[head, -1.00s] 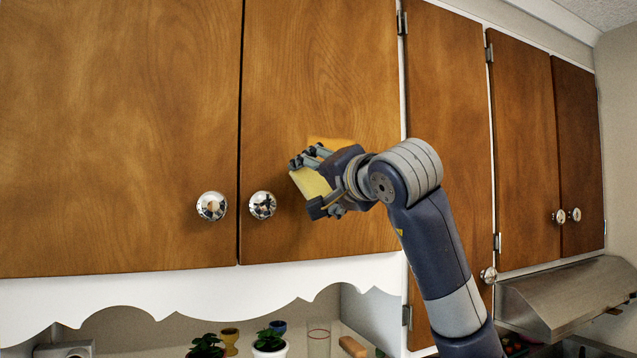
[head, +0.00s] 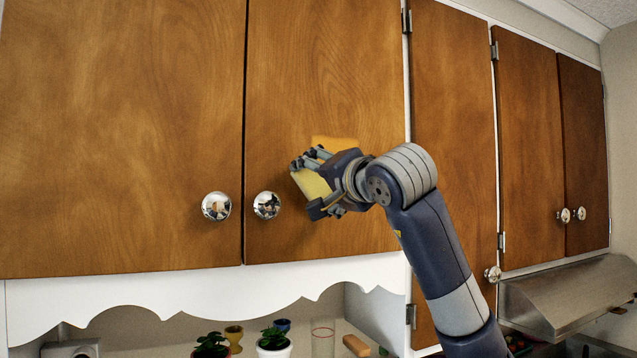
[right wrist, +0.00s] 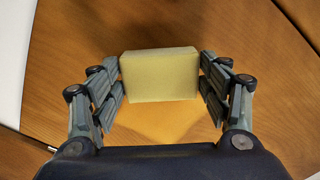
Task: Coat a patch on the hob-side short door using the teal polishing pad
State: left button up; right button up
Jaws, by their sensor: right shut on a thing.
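My right gripper (head: 318,182) is shut on a pale yellow, block-shaped pad (head: 311,184), which also shows between the fingers in the right wrist view (right wrist: 160,75). No teal colour shows on this pad. The gripper is in front of the brown wooden door (head: 320,70) left of the tall door. A yellow-orange patch (head: 335,142) lies on that door just above the gripper, and it also shows near the pad in the right wrist view (right wrist: 160,125). I cannot tell whether the pad touches the door. My left gripper is not in view.
Round metal knobs (head: 267,205) stick out left of the gripper. A tall door (head: 455,150), shorter doors and a metal hood (head: 565,295) are to the right. Below are potted plants (head: 273,342), a glass (head: 322,343) and an orange-brown block (head: 356,346).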

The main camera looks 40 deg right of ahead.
jog(key=shift+s+d, duration=0.75)
jog(key=shift+d, duration=1.2)
jog(key=shift+w+a+p, duration=0.2)
jog(key=shift+w+a, duration=0.05)
jog(key=shift+a, duration=0.45)
jog(key=shift+w+a+p, duration=0.15)
jog(key=shift+w+a, duration=0.15)
jog(key=shift+a, duration=0.35)
jog(key=shift+w+a+p, duration=0.2)
jog(key=shift+w+a, duration=0.05)
jog(key=shift+a, duration=0.45)
jog(key=shift+v, duration=2.95)
jog(key=shift+s, duration=0.1)
